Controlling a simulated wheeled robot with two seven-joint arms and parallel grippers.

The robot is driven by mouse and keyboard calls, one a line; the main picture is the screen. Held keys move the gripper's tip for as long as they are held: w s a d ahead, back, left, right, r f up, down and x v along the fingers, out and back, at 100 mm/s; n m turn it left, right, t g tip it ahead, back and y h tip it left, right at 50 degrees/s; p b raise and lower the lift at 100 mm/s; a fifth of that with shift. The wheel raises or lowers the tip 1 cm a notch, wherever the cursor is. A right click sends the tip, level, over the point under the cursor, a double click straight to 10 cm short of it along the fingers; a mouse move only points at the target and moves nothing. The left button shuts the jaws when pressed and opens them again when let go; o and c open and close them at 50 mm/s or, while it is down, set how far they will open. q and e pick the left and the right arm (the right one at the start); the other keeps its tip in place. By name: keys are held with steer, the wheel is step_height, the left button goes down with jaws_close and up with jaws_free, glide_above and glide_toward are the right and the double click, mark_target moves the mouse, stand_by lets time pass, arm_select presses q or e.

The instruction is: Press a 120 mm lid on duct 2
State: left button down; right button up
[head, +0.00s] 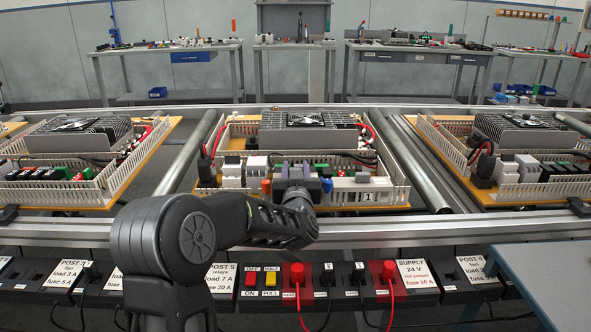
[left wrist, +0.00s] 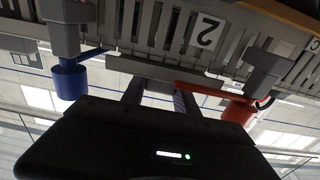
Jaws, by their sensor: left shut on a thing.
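My left gripper (head: 294,176) is at the front edge of the middle board, its fingers pointing away from me. In the left wrist view its two dark fingers (left wrist: 160,93) are shut on a thin grey strip, which looks like the lid (left wrist: 150,70). Beyond the strip is a grey slotted duct with an upside-down label 2, duct 2 (left wrist: 165,25). The strip lies close along the duct; I cannot tell whether they touch. In the head view my gripper hides the lid. My right gripper is not in view.
A blue cylinder (left wrist: 70,80) and an orange-red one (left wrist: 238,108) flank the fingers. The middle board (head: 340,207) carries a label 1 (head: 369,197), a finned unit (head: 305,130) and wiring. Similar boards stand left and right. Switches and sockets (head: 330,280) line the front.

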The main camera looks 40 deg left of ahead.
arm_select(q)
steer(key=shift+f+b, duration=0.65)
steer(key=shift+f, duration=0.3)
steer(key=c, duration=0.9)
jaws_free()
steer(key=shift+o, duration=0.2)
steer(key=shift+s, duration=0.1)
steer(key=v, duration=0.7)
steer(key=shift+s+d, duration=0.25)
steer(key=shift+d, duration=0.05)
